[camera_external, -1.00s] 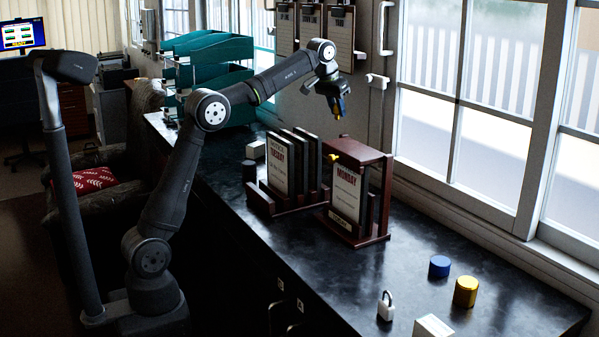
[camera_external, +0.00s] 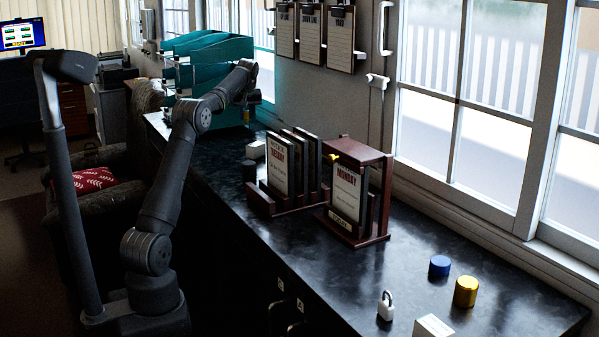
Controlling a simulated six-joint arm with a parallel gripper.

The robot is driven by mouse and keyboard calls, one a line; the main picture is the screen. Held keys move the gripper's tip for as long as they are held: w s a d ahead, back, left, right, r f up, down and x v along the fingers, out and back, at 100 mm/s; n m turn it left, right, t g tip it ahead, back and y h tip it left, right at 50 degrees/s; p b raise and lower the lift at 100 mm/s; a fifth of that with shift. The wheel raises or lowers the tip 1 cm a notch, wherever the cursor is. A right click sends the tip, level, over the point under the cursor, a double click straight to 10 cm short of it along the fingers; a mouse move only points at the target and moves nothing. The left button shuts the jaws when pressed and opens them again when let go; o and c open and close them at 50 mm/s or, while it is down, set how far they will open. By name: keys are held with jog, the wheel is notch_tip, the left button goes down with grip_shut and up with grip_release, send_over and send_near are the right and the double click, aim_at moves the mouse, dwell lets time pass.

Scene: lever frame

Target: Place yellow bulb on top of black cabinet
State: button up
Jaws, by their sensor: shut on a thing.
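My gripper (camera_external: 250,100) is at the back of the long black counter, in front of the teal trays. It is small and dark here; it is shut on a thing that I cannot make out. I cannot identify the yellow bulb for certain in this view. A small yellow piece (camera_external: 333,157) shows at the top left of the dark red wooden frame, apart from my gripper. The black cabinet (camera_external: 240,265) seems to be the dark unit under the counter top, with labels and handles on its front.
Teal stacked trays (camera_external: 215,48) stand close behind my gripper. Wooden racks with dark boards (camera_external: 283,165) and the wooden frame (camera_external: 372,157) stand mid-counter. A blue cylinder (camera_external: 439,266), a gold cylinder (camera_external: 466,291) and a white padlock (camera_external: 386,306) are nearer. Counter between them is clear.

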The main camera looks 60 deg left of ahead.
jog(key=s+a+f, duration=0.1)
jog(key=a+f, duration=0.1)
jog(key=a, duration=0.2)
jog(key=s+a+f, duration=0.2)
jog(key=a, duration=0.2)
jog(key=s+a+f, duration=0.1)
jog(key=a+f, duration=0.2)
jog(key=a, duration=0.1)
jog(key=shift+s+f, duration=0.1)
jog(key=shift+s, duration=0.25)
jog(key=shift+f, duration=2.05)
jog(key=shift+f, duration=0.15)
jog(key=o, duration=1)
jog(key=v, duration=1.2)
jog(key=shift+w, duration=0.1)
